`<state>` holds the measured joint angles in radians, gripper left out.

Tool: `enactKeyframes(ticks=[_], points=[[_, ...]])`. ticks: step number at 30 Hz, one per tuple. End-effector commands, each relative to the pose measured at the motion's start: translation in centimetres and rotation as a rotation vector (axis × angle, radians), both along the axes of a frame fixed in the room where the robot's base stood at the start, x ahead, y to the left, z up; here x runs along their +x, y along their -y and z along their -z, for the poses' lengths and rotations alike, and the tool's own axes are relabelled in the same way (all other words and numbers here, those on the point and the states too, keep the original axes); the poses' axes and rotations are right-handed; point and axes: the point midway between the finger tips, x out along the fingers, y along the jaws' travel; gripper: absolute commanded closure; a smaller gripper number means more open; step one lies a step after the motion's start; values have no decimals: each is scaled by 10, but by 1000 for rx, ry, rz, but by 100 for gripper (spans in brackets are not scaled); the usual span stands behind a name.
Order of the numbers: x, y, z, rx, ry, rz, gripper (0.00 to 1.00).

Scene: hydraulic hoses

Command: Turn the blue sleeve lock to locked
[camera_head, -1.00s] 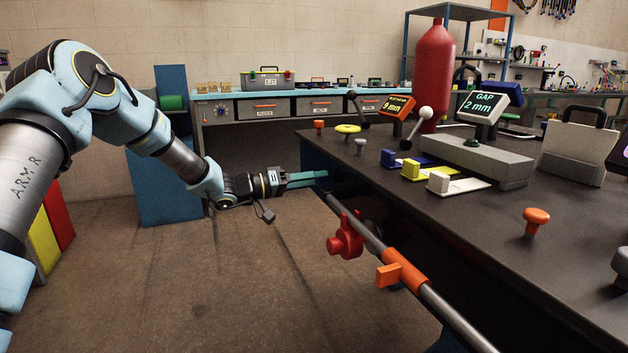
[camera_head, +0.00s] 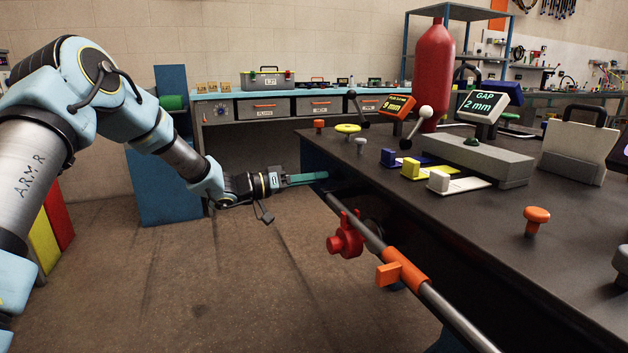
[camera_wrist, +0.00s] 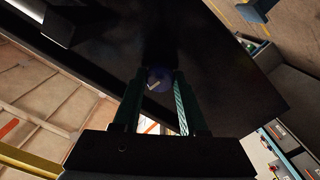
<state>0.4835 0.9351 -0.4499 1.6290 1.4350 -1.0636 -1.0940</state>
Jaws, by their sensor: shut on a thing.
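The blue sleeve lock (camera_wrist: 160,78) shows in the wrist view as a small, dark blue round piece with a pale mark on it. It sits between the fingertips of my gripper (camera_head: 322,177), one finger on each side. In the head view my gripper reaches to the far left end of the dark bench, and its green fingers hide the sleeve lock there. The gripper is shut on the sleeve lock. The wrist view is dark, so the exact angle of the lock is hard to read.
A pipe with a red valve (camera_head: 345,238) and an orange handle (camera_head: 402,270) runs along the front edge of the dark bench (camera_head: 470,215). Knobs, coloured sliders and a red cylinder (camera_head: 434,75) stand on top. The floor left of the bench is clear.

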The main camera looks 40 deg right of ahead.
Motion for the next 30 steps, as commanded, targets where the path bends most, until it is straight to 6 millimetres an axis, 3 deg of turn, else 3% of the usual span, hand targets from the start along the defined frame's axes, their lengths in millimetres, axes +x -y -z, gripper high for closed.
enactKeyframes(ticks=[30], points=[[0, -1, 4, -348, 895, 0, 100]])
